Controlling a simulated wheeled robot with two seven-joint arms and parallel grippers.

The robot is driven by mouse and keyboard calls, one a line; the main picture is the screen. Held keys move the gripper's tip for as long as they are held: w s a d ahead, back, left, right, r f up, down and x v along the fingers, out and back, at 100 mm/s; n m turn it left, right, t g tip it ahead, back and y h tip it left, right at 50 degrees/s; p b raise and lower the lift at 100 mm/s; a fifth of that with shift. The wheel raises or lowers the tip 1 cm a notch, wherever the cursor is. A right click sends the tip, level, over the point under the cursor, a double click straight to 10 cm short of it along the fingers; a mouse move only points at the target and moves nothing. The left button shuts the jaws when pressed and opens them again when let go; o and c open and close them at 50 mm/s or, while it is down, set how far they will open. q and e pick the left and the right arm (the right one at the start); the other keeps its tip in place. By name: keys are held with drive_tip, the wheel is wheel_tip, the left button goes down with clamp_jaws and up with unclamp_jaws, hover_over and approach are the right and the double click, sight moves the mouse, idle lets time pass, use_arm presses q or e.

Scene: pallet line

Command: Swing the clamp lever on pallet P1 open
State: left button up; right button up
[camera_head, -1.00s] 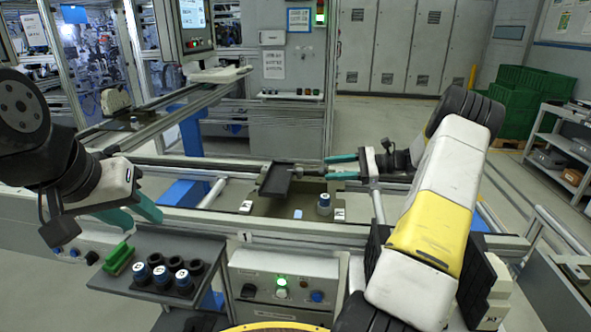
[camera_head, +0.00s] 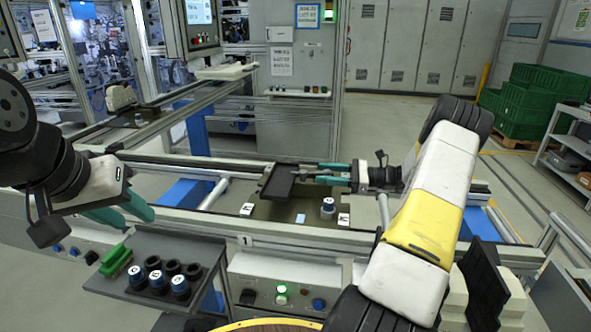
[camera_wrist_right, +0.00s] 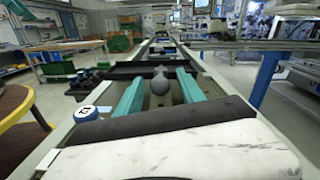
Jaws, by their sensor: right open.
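Pallet P1 (camera_head: 270,211) is the olive plate on the line in front of me, with a black rectangular block (camera_head: 278,183) at its back. The clamp lever runs right from near the block towards my right gripper; its grey round knob (camera_wrist_right: 160,83) shows in the right wrist view. My right gripper (camera_head: 320,172) is open, one teal finger on each side of the knob, with a gap to both. Contact cannot be seen. My left gripper (camera_head: 140,217) is open and empty above the line's front rail at the left.
A dark tray (camera_head: 209,255) at the front holds a green item (camera_head: 116,260) and several black and blue-topped pieces. A control box (camera_head: 285,283) with a lit green button sits beside it.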

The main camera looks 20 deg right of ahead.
drive_tip(key=shift+x, duration=2.25)
clamp_jaws()
